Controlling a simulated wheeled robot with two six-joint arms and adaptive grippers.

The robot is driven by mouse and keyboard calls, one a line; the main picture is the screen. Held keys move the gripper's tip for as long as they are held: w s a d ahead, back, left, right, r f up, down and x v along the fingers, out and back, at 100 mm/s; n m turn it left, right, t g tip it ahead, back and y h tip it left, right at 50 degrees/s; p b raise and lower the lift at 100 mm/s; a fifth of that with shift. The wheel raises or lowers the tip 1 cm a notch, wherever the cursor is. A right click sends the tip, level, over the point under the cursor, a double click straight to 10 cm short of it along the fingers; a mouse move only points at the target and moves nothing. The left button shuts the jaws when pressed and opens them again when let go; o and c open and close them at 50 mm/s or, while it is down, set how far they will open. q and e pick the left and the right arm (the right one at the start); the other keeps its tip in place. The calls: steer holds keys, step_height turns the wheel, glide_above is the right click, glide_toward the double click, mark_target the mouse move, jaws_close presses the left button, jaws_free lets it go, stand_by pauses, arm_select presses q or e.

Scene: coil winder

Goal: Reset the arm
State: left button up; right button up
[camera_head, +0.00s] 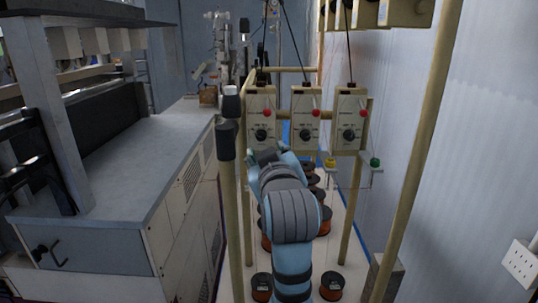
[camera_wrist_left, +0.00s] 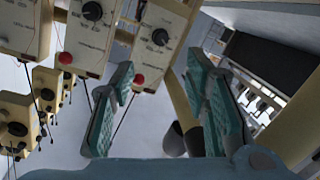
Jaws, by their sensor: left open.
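My left arm rises up the middle of the head view, its wrist (camera_head: 273,172) just below the left and middle control boxes. A cream control box (camera_wrist_left: 155,38) with a black knob and a red button lies beyond the fingertips. Any contact with it cannot be told. My right gripper is in neither view.
The left (camera_head: 262,100), middle (camera_head: 305,104) and right (camera_head: 349,105) control boxes hang in a row on a cream frame (camera_head: 413,140). Copper wire spools (camera_head: 332,286) stand below. A grey cabinet (camera_head: 150,190) is at left, a pale wall (camera_head: 485,120) at right.

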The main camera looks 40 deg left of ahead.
arm_select(q)
steer(key=shift+w+a+f, duration=0.1)
steer(key=shift+a, duration=0.15)
steer(key=s+d+f+m+g+h, duration=0.1)
steer(key=f+m+h, duration=0.15)
steer(key=f, duration=0.65)
steer(key=s+d+f+m+h, duration=0.1)
steer(key=s+f+m, duration=0.15)
steer(key=f, duration=0.55)
steer(key=d+f+m+g+h, duration=0.1)
steer(key=d+f+m+h, duration=0.15)
steer(key=f, duration=0.65)
steer(key=s+d+f+m+g+h, duration=0.2)
steer(key=s+f+m+g, duration=0.1)
steer(key=s+f, duration=0.65)
steer(key=s+d+f+m+g+h, duration=0.2)
steer(key=s+d+f+m+g, duration=0.15)
steer(key=s+f, duration=0.6)
steer(key=s+a+f+g, duration=0.1)
steer(key=s+f, duration=0.2)
steer(key=f, duration=0.8)
steer(key=s+a+f, duration=0.1)
steer(key=s+f, duration=0.2)
steer(key=f, duration=0.8)
steer(key=s+f+g+b, duration=0.1)
steer(key=s+f, duration=0.9)
steer(key=s, duration=0.3)
steer(key=shift+a+f+h, duration=0.3)
steer(key=shift+a+h, duration=0.1)
